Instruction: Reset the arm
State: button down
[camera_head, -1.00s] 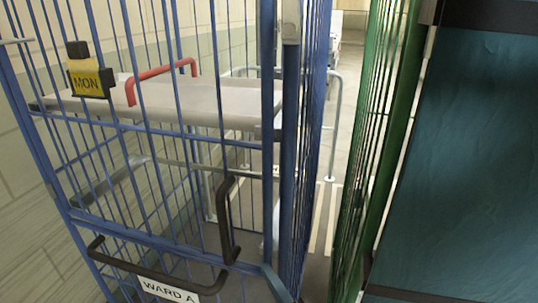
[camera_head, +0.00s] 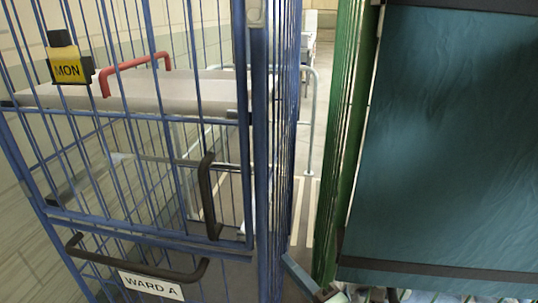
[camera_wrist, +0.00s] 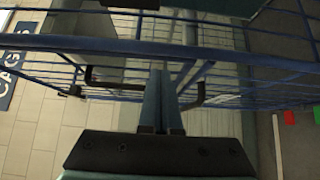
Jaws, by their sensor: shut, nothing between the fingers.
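My gripper (camera_wrist: 163,105) shows in the wrist view, its two dark fingers together with nothing between them. Ahead of it is the blue wire cage (camera_wrist: 230,58), with dark handles (camera_wrist: 196,97) on either side of the fingers in the picture. I cannot tell how far the fingertips are from the wires.
A green cage (camera_head: 350,140) with a teal cover (camera_head: 450,140) stands right. A narrow floor gap (camera_head: 305,205) lies between.

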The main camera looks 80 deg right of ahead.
jog(key=shift+s+d, duration=0.25)
jog(key=shift+s, duration=0.15)
jog(key=w+a+r+m+t+p, duration=0.25)
jog(key=w+a+r+m, duration=0.35)
jog(key=w+a+r, duration=0.5)
jog(key=w+a+r+m+t+p, duration=0.1)
jog(key=w+a+r+m+t, duration=0.5)
jog(key=w+r, duration=0.85)
jog(key=s+a+r+n+t+y+p, duration=0.2)
jog(key=a+r+t+y, duration=0.4)
jog(key=a+r, duration=1.8)
notch_tip(320, 180, up, 3)
jog(key=n+y, duration=0.1)
jog(key=y, duration=0.5)
jog(key=shift+s+a+r+y+p, duration=0.2)
jog(key=shift+a+y+p, duration=0.1)
jog(key=shift+a+y, duration=0.1)
